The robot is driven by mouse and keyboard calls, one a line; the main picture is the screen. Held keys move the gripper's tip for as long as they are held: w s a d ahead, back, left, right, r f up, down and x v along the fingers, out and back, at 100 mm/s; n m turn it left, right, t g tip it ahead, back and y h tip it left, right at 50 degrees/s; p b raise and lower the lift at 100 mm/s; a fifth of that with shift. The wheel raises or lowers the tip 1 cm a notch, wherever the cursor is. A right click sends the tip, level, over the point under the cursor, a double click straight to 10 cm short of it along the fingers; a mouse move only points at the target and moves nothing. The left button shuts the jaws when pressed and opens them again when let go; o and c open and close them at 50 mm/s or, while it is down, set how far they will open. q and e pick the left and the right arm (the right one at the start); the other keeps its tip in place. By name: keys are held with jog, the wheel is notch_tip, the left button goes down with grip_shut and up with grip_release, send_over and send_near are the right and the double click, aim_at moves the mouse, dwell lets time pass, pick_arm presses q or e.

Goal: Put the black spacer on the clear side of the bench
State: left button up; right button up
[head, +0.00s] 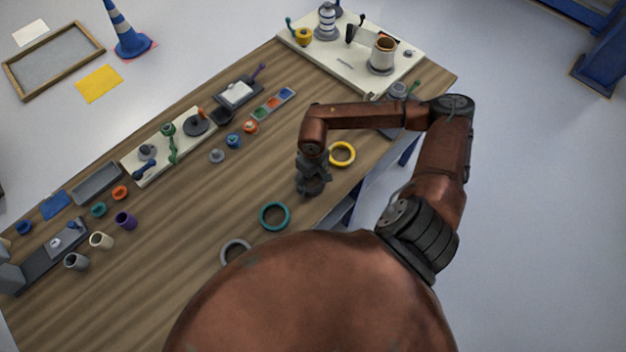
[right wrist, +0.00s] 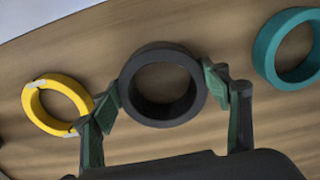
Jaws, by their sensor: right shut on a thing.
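The black spacer is a dark ring (right wrist: 165,113) in the right wrist view, between my right gripper's fingers (right wrist: 170,88). Both finger pads touch its outer sides, so the gripper is shut on it. In the head view my right gripper (head: 312,188) points down over the right part of the wooden bench (head: 90,305); it hides the spacer there. I cannot tell whether the spacer touches the bench. My left gripper is not in view.
A yellow ring (head: 351,153) lies right of the gripper; a teal ring (head: 264,220) and a grey ring (head: 224,252) lie lower left. Small parts, trays and a white fixture board (head: 335,67) line the far side. Bare wood shows along the bench's middle and lower left.

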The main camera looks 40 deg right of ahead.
jog(key=shift+f, duration=0.15)
jog(key=o, duration=1.3)
jog(key=shift+c, duration=0.2)
notch_tip(320, 180, up, 12)
jog(key=shift+r+b, duration=0.2)
jog(key=shift+b, duration=0.1)
